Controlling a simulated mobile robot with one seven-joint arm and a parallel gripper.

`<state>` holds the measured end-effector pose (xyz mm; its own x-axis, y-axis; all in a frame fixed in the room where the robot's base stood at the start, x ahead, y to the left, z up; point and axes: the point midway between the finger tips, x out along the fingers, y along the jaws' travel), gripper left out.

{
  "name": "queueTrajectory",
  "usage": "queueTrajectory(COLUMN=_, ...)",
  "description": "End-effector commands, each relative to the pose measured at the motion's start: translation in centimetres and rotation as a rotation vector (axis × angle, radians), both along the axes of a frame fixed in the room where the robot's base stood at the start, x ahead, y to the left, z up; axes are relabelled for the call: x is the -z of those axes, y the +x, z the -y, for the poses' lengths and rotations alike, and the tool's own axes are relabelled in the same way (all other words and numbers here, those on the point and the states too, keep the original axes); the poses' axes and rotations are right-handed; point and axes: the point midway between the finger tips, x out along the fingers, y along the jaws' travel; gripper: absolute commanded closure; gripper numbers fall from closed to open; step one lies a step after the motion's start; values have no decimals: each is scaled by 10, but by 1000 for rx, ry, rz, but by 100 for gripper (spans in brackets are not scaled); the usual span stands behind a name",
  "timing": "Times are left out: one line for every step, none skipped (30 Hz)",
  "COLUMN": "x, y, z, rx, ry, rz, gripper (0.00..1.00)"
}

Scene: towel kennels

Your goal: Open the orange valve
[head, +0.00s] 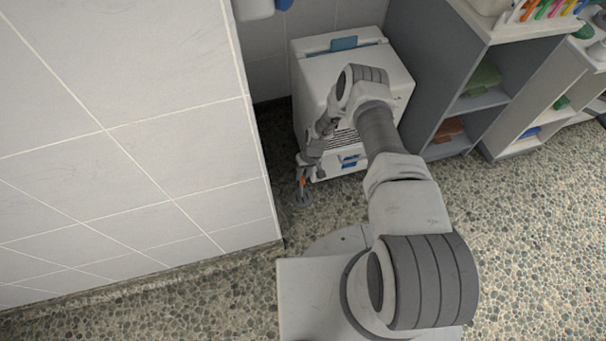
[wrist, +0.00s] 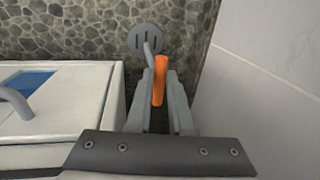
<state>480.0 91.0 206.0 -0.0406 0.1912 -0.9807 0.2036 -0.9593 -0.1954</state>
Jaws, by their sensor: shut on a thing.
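The orange valve handle (wrist: 159,82) shows in the wrist view as a short bar between the two fingers of my gripper (wrist: 160,80). The fingers are shut on it. A grey pipe runs from near the handle to a round slotted floor drain (wrist: 146,41). In the head view the orange valve (head: 302,181) is a small spot low beside the white cabinet, at the end of my arm. My gripper (head: 303,176) is there too, small and partly hard to make out. The valve's body and mount are hidden behind the fingers.
The white cabinet (head: 325,65) with blue parts stands right of the valve in the head view; its side (wrist: 75,130) is left in the wrist view. A tiled wall (head: 120,130) is close on the other side. Grey shelves (head: 425,60) stand at right. Pebbled floor (head: 530,230) is open.

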Motion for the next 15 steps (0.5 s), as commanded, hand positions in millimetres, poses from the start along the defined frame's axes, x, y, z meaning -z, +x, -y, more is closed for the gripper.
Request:
queueTrajectory(x=0, y=0, z=0, rx=-9, ry=1, rz=-1, gripper=100)
queueTrajectory(x=0, y=0, z=0, rx=-9, ry=1, rz=-1, gripper=100)
queueTrajectory(x=0, y=-1, z=0, rx=-9, ry=0, rz=-1, gripper=100)
queueTrajectory(x=0, y=-1, z=0, rx=-9, ry=0, rz=-1, gripper=100)
queueTrajectory(x=0, y=0, z=0, rx=-9, ry=0, rz=-1, gripper=100)
queueTrajectory(x=0, y=-1, z=0, rx=-9, ry=0, rz=-1, gripper=100)
queueTrajectory(x=0, y=-1, z=0, rx=-9, ry=0, rz=-1, gripper=78)
queueTrajectory(x=0, y=-1, z=0, rx=-8, ry=0, rz=-1, gripper=73)
queueTrajectory(x=0, y=0, z=0, rx=-8, ry=0, rz=-1, gripper=66)
queueTrajectory(x=0, y=0, z=0, rx=-8, ry=0, rz=-1, gripper=60)
queueTrajectory(x=0, y=0, z=0, rx=-8, ry=0, rz=0, gripper=55)
queueTrajectory(x=0, y=0, z=0, rx=-8, ry=0, rz=0, gripper=51)
queueTrajectory(x=0, y=0, z=0, rx=-7, ry=0, rz=-1, gripper=51)
queueTrajectory(x=0, y=0, z=0, rx=-7, ry=0, rz=-1, gripper=51)
queueTrajectory(x=0, y=0, z=0, rx=-7, ry=0, rz=-1, gripper=51)
